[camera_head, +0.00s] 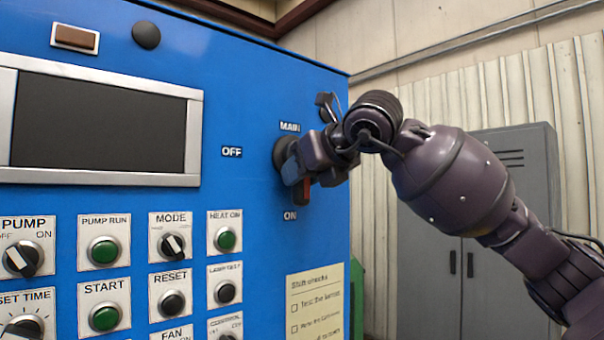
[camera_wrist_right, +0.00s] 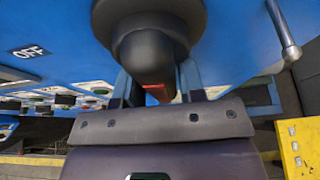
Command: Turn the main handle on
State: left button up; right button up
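The main handle (camera_head: 304,190) is a black rotary switch with a red grip on the blue panel (camera_head: 270,90). Its red end points down toward the ON label (camera_head: 290,216); the OFF label (camera_head: 231,152) is to its left. My right gripper (camera_head: 318,165) is at the handle and covers part of it. In the right wrist view the handle's black hub (camera_wrist_right: 150,45) and red part (camera_wrist_right: 158,92) lie between the two fingers of the right gripper (camera_wrist_right: 157,85). Whether both fingers press on it is unclear. My left gripper is not seen.
A dark screen (camera_head: 95,125) and several knobs and push buttons fill the panel's left side. A paper checklist (camera_head: 314,305) is below the handle. A grey cabinet (camera_head: 520,200) stands behind my right arm. A yellow piece (camera_wrist_right: 298,148) shows at the right wrist view's edge.

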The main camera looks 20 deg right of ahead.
jog(key=o, duration=0.3)
jog(key=shift+s+d+r, duration=0.1)
jog(key=shift+s, duration=0.15)
jog(key=shift+b+v, duration=0.55)
jog(key=shift+v, duration=4.55)
